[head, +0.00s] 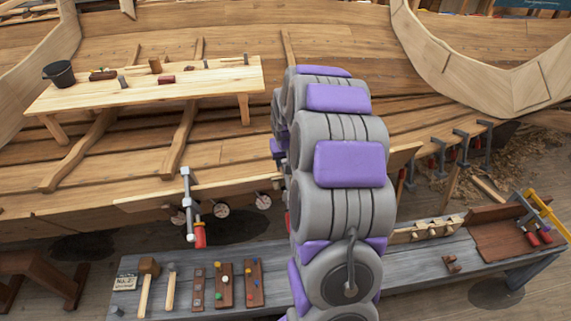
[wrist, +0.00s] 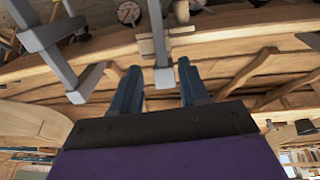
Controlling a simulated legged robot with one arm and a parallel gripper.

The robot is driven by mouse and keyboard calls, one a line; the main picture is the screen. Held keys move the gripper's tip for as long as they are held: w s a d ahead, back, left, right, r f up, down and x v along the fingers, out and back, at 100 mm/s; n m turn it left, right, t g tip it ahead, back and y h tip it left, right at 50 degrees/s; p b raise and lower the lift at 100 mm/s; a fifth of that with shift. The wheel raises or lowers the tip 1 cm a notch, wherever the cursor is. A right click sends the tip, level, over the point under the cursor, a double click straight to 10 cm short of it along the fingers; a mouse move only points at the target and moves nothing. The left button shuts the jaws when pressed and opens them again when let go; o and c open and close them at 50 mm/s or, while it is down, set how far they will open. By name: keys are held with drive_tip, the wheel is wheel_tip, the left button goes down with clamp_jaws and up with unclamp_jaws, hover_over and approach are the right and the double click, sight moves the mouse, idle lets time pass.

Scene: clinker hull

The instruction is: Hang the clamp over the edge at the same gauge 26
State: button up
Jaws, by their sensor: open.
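In the head view a grey bar clamp (head: 188,207) with a red handle hangs over the plank edge of the hull, left of my arm. Round dial gauges (head: 222,211) sit along that edge; their numbers are too small to read. In the wrist view my gripper (wrist: 156,72) is open, its two blue-grey fingers apart. A grey clamp bar (wrist: 161,55) shows beyond and between the fingertips; no grip on it is visible. A larger grey clamp (wrist: 52,45) shows at upper left, and one gauge (wrist: 128,13) at the top. My arm hides the gripper in the head view.
A grey bench (head: 190,285) in front holds mallets (head: 147,285), peg boards (head: 224,286) and a wooden tray (head: 505,237). More clamps (head: 460,147) hang on the hull edge at right. A plank table (head: 150,85) with tools stands behind.

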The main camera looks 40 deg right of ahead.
drive_tip(key=v, duration=1.2)
drive_tip(key=shift+a+r+p, duration=0.25)
drive_tip(key=shift+r+p, duration=0.1)
drive_tip(key=shift+p, duration=0.1)
drive_tip(key=s+a+f+n+g+y+b, duration=0.1)
drive_tip(key=s+a+n+g, duration=0.1)
drive_tip(key=s+a, duration=0.9)
drive_tip(key=s+a+n+g+y+b, duration=0.1)
drive_tip(key=s+a+n+g+b, duration=0.1)
drive_tip(key=s+a, duration=0.9)
drive_tip(key=s+a+f+n+g, duration=0.1)
drive_tip(key=s+a+f, duration=0.1)
drive_tip(key=s+a, duration=0.3)
drive_tip(key=s, duration=0.3)
drive_tip(key=shift+s+a+f+b, duration=0.2)
drive_tip(key=shift+a+f+b, duration=0.05)
drive_tip(key=shift+a+b, duration=0.15)
drive_tip(key=shift+a, duration=0.1)
